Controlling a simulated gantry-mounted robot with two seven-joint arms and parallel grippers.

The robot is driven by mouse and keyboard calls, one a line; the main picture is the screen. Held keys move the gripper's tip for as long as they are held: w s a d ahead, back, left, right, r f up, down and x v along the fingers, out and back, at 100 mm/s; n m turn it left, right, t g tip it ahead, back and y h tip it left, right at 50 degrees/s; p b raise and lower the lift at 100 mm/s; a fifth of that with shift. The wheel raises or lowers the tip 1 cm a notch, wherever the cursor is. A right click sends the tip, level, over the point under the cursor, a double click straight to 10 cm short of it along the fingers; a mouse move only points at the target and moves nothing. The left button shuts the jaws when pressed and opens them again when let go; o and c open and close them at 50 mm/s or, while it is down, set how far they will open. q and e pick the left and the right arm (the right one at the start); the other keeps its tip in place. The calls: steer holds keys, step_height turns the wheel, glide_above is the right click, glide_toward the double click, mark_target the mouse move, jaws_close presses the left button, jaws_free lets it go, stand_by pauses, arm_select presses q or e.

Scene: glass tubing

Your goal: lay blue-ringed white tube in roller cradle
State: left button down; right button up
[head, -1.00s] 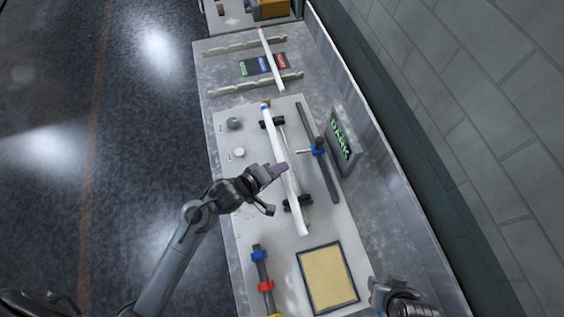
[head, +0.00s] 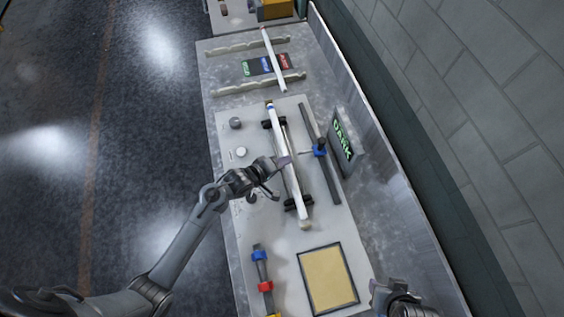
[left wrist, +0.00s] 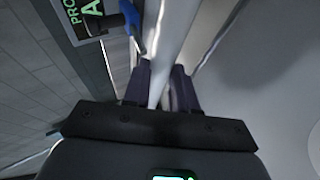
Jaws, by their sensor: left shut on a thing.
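The white tube (head: 287,150) has a blue ring near its far end and lies lengthwise over the roller cradle. My left gripper (head: 283,163) is shut on it around the middle. In the left wrist view the tube (left wrist: 176,35) runs between the two dark fingers (left wrist: 160,88). The roller cradle (head: 297,203) shows black rollers under the tube's near and far parts. I cannot tell whether the tube touches them. My right gripper (head: 389,292) is at the lower right, away from the tube; its jaws are unclear.
A dark rail with a blue clamp (head: 319,149) stands close right of the tube, beside a green-lettered sign (head: 342,140). A framed tan pad (head: 328,280) and a post with coloured rings (head: 262,270) are nearer. Another white tube (head: 273,60) lies across notched racks (head: 260,87) at the back.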

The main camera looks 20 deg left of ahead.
arm_select(q)
steer(key=c, duration=0.9)
jaws_free()
steer(key=shift+r, duration=0.1)
steer(key=s+a+r+m+g+y, duration=0.1)
steer(key=s+a+r+m+g, duration=0.1)
steer(key=s, duration=0.6)
steer(key=s+a+r+m+g+y, duration=0.2)
steer(key=s+r+m, duration=0.2)
steer(key=s, duration=0.5)
steer(key=s+a+r+m+g+y, duration=0.2)
steer(key=s+m, duration=0.3)
steer(key=s, duration=0.4)
steer(key=shift+r+m+g+p, duration=0.4)
steer(key=shift+r+g, duration=0.1)
steer(key=shift+r, duration=0.1)
step_height(320, 180, up, 10)
steer(key=p, duration=1)
